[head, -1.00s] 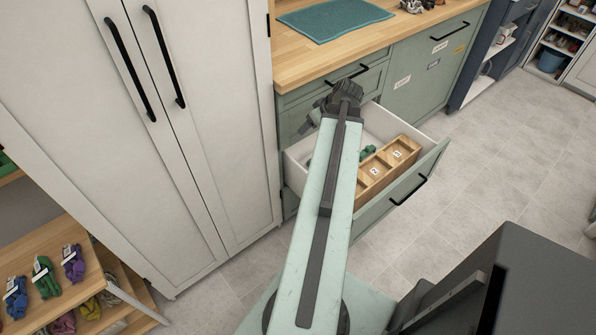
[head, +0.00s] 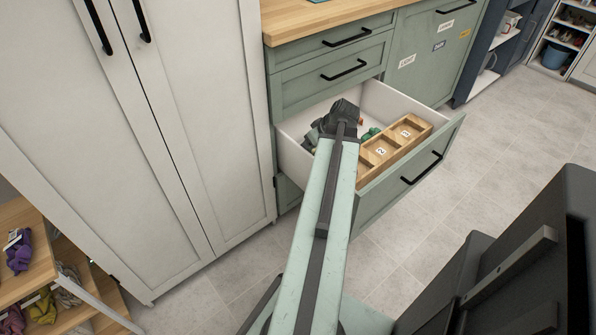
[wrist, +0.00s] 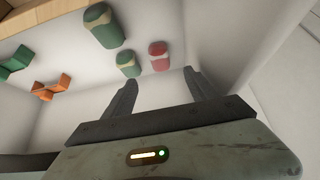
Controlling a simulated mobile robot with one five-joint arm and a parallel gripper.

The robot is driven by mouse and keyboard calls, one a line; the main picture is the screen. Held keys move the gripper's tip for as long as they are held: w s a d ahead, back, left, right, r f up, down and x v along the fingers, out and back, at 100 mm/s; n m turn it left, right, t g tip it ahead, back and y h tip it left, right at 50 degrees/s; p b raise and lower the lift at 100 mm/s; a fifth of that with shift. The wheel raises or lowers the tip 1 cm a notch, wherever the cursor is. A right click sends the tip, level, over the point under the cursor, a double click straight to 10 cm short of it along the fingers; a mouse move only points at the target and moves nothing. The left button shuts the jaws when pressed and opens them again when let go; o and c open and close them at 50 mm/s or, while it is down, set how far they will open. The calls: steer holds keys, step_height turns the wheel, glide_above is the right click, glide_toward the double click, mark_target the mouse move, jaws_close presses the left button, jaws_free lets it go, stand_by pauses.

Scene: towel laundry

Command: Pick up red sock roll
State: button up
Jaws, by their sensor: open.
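The red sock roll (wrist: 159,56) lies in the white-lined open drawer, and in the wrist view it is just beyond my gripper's fingertips, between them in line of sight. My gripper (wrist: 158,80) is open and empty, its two dark fingers apart. In the head view my gripper (head: 318,128) is over the left part of the open drawer (head: 372,110). My arm hides part of the drawer's inside there, and I cannot make out the red roll in that view.
Green rolls (wrist: 103,28) lie beside the red one, one large and one small. Green and orange angular pieces (wrist: 52,86) lie farther left. A wooden divider box (head: 398,143) fills the drawer's front. Drawer walls stand close around my gripper.

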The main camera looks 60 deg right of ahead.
steer(key=b+x, duration=0.5)
steer(key=x, duration=0.2)
steer(key=shift+s+f+b, duration=0.2)
steer(key=shift+b, duration=0.15)
steer(key=shift+w+f, duration=0.15)
steer(key=shift+w, duration=0.05)
steer(key=b+x, duration=0.4)
steer(key=x, duration=0.1)
steer(key=shift+w+d, duration=0.1)
steer(key=shift+w, duration=0.15)
steer(key=shift+r, duration=0.25)
steer(key=c, duration=1.4)
